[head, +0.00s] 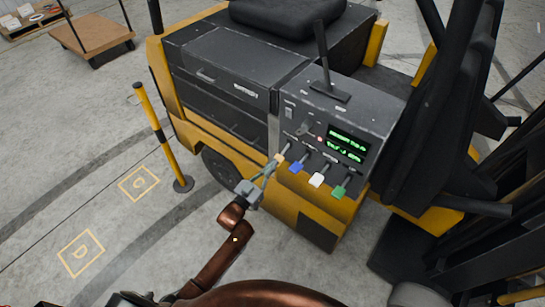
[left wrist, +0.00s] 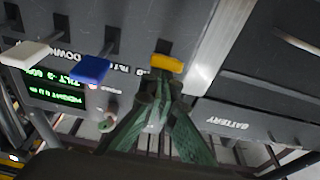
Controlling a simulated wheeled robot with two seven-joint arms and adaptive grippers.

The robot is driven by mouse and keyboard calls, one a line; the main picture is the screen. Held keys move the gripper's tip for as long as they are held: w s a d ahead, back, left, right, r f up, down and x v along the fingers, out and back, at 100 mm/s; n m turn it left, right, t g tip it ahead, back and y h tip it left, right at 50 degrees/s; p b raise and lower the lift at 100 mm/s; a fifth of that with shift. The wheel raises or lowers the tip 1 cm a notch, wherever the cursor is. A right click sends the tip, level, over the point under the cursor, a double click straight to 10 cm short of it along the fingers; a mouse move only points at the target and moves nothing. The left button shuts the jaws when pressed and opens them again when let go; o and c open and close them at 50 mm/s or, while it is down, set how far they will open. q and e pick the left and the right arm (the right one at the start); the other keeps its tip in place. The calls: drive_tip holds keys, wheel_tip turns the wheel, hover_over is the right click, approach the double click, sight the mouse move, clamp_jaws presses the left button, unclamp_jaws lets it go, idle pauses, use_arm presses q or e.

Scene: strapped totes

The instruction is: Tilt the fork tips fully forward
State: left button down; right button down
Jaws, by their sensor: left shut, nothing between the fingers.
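A row of coloured levers stands on the front of the forklift's control panel (head: 345,110): yellow (head: 279,157), blue (head: 297,167), white (head: 317,180) and green (head: 338,192). In the left wrist view the yellow lever's knob (left wrist: 167,63) is right at my left gripper's fingertips (left wrist: 163,76). The blue (left wrist: 90,69) and white (left wrist: 25,55) levers show to its left. In the head view my left gripper (head: 273,165) reaches up to the yellow lever. It is shut and empty; whether it touches the knob I cannot tell. Printing beside the lever partly reads "TILT". My right gripper is not in view.
A lit green display (head: 348,147) and a taller black lever (head: 322,55) are on the panel. A yellow-black post (head: 152,135) stands left of the forklift. The black mast (head: 470,110) is at right. A flat cart (head: 92,35) stands far left.

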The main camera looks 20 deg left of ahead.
use_arm(q)
drive_tip(key=shift+f, duration=0.3)
wheel_tip(320, 180, up, 5)
drive_tip(key=s+p, duration=0.2)
drive_tip(key=p, duration=0.3)
drive_tip(key=v, duration=0.9)
drive_tip(key=shift+s+a+f+b, duration=0.2)
drive_tip(key=shift+s+a+b, duration=0.05)
drive_tip(key=shift+a+b, duration=0.15)
